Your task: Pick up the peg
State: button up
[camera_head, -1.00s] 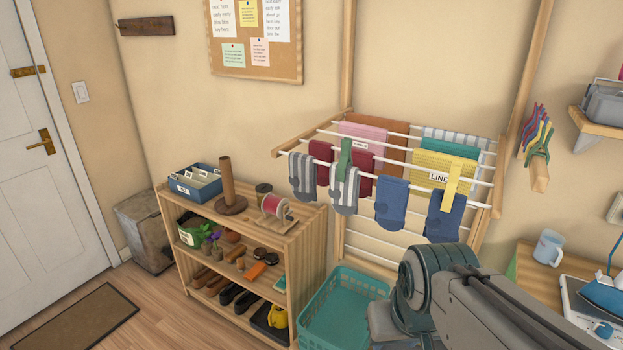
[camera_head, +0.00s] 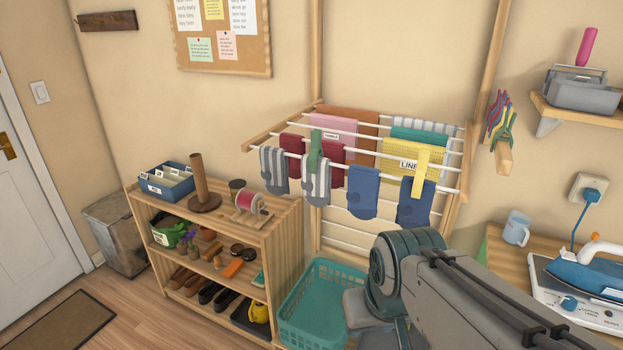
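Several things look like pegs, and I cannot tell which one the task means. A large green peg (camera_head: 315,150) is clipped on a rail of the drying rack (camera_head: 265,137), between hanging socks. A large yellow peg (camera_head: 420,170) sits on the rack near a dark blue sock and a yellow cloth. A cluster of red, blue, yellow and green pegs (camera_head: 503,122) hangs on a wooden piece at the right. My arm rises at the lower right, below and in front of the rack. My gripper is not in view.
A teal basket (camera_head: 318,310) stands on the floor below the rack. A wooden shelf (camera_head: 282,235) with shoes and a thread spool (camera_head: 247,202) is at left.

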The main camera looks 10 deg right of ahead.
aim_at(317, 151)
jog(key=z, duration=0.05)
jog(key=k, duration=1.05)
jog(key=u, duration=0.75)
jog(key=i, duration=1.6)
jog(key=z, duration=0.7)
